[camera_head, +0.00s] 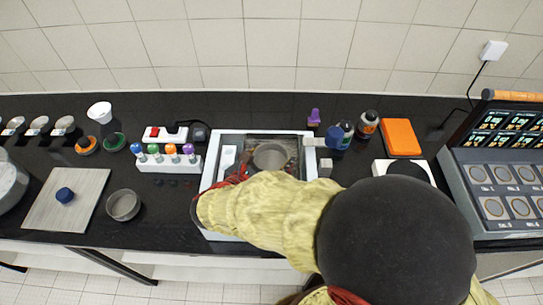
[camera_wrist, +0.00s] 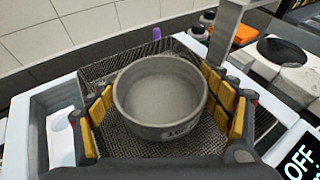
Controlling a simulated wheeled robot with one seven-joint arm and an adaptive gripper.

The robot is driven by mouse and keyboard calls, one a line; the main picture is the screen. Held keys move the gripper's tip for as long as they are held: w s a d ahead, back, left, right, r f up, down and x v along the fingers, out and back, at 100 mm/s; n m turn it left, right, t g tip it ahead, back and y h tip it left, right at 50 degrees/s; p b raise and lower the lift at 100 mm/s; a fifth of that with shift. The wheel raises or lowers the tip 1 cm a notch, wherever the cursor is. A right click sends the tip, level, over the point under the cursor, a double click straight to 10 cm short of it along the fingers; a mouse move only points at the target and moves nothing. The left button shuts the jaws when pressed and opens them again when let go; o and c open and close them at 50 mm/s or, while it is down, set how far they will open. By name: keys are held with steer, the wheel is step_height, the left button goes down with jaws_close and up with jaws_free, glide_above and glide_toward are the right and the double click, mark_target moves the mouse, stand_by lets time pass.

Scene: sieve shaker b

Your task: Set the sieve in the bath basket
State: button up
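The sieve (camera_wrist: 160,132), a round grey metal pan, is inside the wire mesh bath basket (camera_wrist: 100,70) in the wrist view. The head view shows the sieve (camera_head: 270,157) within the white-rimmed bath (camera_head: 212,168), partly behind my arm. My gripper (camera_wrist: 160,88) has its yellow-padded fingers on the left and right sides of the sieve, very near its wall. I cannot tell whether the pads press on it. Whether the sieve's base rests on the mesh is hidden.
A rack of coloured-top bottles (camera_head: 170,163) stands left of the bath. Bottles (camera_head: 367,125) and an orange box (camera_head: 400,138) stand to its right. A grey bowl (camera_head: 123,205) and a board (camera_head: 88,208) lie at left. A panel with round pads (camera_head: 500,190) is at far right.

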steer(key=o, duration=0.5)
steer(key=shift+s+a+r, duration=0.1)
steer(key=shift+r, duration=0.15)
steer(key=p+v, duration=0.2)
steer(key=v, duration=0.9)
steer(key=shift+s+a, duration=0.15)
steer(key=shift+s, duration=0.15)
